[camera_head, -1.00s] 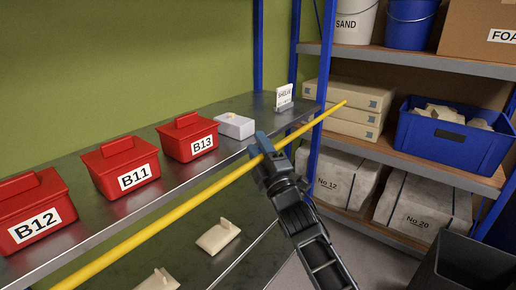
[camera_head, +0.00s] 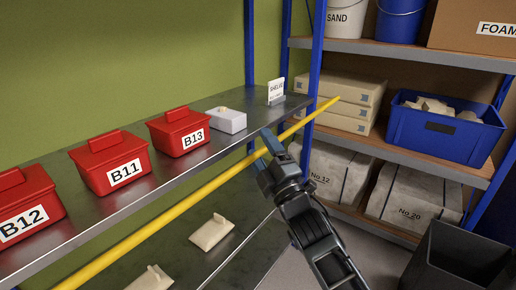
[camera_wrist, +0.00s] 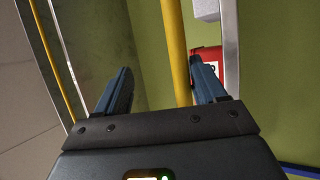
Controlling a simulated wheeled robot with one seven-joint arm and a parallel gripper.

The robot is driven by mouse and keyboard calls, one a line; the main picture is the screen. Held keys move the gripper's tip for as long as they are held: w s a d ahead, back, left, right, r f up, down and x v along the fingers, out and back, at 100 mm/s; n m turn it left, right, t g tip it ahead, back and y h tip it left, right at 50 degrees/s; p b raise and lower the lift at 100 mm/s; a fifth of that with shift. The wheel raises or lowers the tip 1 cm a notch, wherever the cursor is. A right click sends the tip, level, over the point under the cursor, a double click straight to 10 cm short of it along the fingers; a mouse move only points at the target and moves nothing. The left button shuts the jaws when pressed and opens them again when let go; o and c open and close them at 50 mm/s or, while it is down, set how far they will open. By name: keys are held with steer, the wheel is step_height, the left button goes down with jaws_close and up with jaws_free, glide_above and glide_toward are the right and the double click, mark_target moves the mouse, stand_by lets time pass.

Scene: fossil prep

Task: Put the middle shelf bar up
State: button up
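The yellow bar (camera_head: 190,206) runs slantwise along the front of the shelf with the red boxes, from the lower left to a free-looking right end near the blue post. In the head view it lies just off and below the shelf's front edge for most of its length. My gripper (camera_head: 268,152) is at the bar's right part. In the wrist view my gripper (camera_wrist: 160,92) has its fingers spread, and the bar (camera_wrist: 177,55) shows between them, closer to the right finger. I cannot tell whether a finger touches it.
Pale pieces lie below. A blue post (camera_head: 315,75) and a dark bin (camera_head: 460,258) are at right.

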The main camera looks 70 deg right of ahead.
steer(key=shift+o, duration=0.6)
steer(key=shift+s+a+r, duration=0.25)
steer(key=shift+s, duration=0.2)
steer(key=shift+s+a+r, duration=0.25)
steer(key=shift+s, duration=0.15)
steer(key=o, duration=0.4)
steer(key=shift+s+a+r, duration=0.15)
steer(key=shift+s+a, duration=0.25)
steer(key=shift+s, duration=0.15)
steer(key=shift+b, duration=0.4)
